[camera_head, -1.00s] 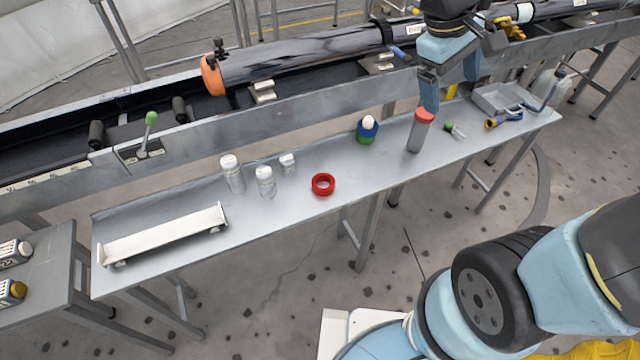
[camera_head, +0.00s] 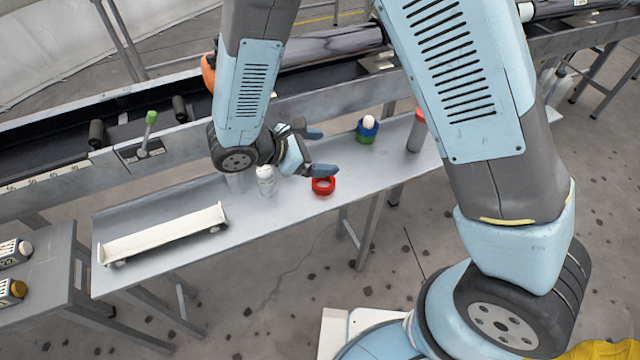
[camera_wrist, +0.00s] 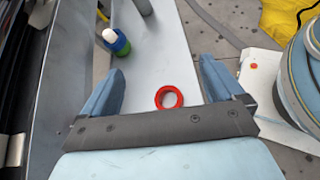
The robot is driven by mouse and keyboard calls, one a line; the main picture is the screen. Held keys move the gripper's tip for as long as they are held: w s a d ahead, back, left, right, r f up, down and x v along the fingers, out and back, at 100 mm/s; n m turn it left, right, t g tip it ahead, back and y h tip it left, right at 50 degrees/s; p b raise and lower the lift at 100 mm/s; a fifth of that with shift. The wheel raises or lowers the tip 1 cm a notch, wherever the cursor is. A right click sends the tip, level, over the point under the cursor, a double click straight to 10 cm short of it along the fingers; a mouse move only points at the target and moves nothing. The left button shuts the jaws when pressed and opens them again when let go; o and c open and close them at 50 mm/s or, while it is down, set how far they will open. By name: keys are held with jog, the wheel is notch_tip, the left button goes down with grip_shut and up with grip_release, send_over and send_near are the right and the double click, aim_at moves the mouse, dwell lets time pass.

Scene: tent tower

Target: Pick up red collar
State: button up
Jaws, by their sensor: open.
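The red collar (camera_head: 323,189) is a short red ring lying flat near the front edge of the grey metal table. In the wrist view the red collar (camera_wrist: 168,94) shows between the two blue fingers, nearer the right one. My gripper (camera_head: 324,152) is open and empty above the table, at the collar. In the head view one blue fingertip overlaps the collar's upper edge. In the wrist view my gripper (camera_wrist: 160,85) has its fingers wide apart on either side of the ring. I cannot tell the exact height above it.
A white-topped blue and green container (camera_head: 367,130) stands right of the collar, with a grey red-capped cylinder (camera_head: 417,132) beyond. White-lidded jars (camera_head: 266,181) stand left, partly behind my arm. Bare table (camera_head: 290,210) surrounds the collar.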

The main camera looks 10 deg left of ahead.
jog(key=s+a+f+n+t, duration=0.1)
jog(key=s+a+f+n, duration=0.1)
jog(key=f, duration=0.1)
jog(key=s+a+f+n+t+y, duration=0.1)
jog(key=s+a+f+n, duration=0.1)
jog(key=a+f, duration=0.1)
jog(key=s+a+f+n+t, duration=0.2)
jog(key=f, duration=0.2)
jog(key=shift+s+a+f+y, duration=0.2)
jog(key=shift+s+a+y, duration=0.05)
jog(key=shift+s+y, duration=0.1)
jog(key=shift+f, duration=0.2)
send_near(329, 180)
jog(key=shift+w+d+f, duration=0.1)
jog(key=shift+w+d, duration=0.1)
jog(key=shift+w, duration=0.05)
jog(key=shift+x, duration=2.65)
jog(key=shift+f, duration=0.15)
jog(key=c, duration=1.2)
